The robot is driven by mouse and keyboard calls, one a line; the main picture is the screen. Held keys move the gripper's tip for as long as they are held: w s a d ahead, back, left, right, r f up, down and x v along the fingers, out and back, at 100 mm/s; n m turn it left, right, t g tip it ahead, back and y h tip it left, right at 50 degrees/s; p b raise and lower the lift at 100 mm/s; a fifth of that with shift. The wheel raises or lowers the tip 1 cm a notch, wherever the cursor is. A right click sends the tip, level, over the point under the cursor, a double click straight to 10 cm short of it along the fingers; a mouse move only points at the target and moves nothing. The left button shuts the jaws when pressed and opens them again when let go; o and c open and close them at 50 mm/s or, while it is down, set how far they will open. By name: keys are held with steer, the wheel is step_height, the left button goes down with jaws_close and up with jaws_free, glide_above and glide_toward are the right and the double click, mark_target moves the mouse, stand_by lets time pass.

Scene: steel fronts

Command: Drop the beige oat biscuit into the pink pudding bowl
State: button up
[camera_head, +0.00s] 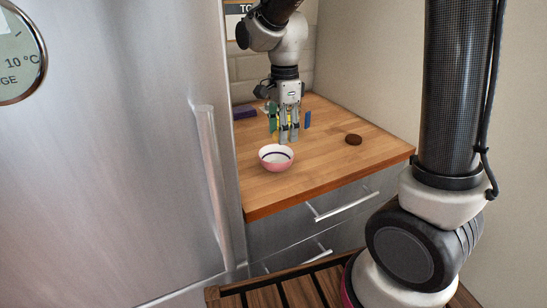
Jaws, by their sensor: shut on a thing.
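The pink pudding bowl (268,163), with a white inside and a dark band, stands upright near the left front of the wooden worktop. My gripper (289,138) points down just behind the bowl and a little to its right, with its fingertips near the far rim in the picture. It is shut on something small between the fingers. This seems to be the beige oat biscuit, but it is too small and hidden to make out clearly. No beige biscuit shows elsewhere on the worktop.
A dark brown round biscuit (353,140) lies on the worktop (330,165) to the right. A purple box (245,112) lies at the back left. Green (272,116) and blue (308,119) items stand behind my gripper. A steel fridge door (120,150) borders the left.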

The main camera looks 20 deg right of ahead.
steer(key=shift+f, duration=2.25)
steer(key=o, duration=0.9)
step_height(320, 180, up, 12)
steer(key=shift+r, duration=0.1)
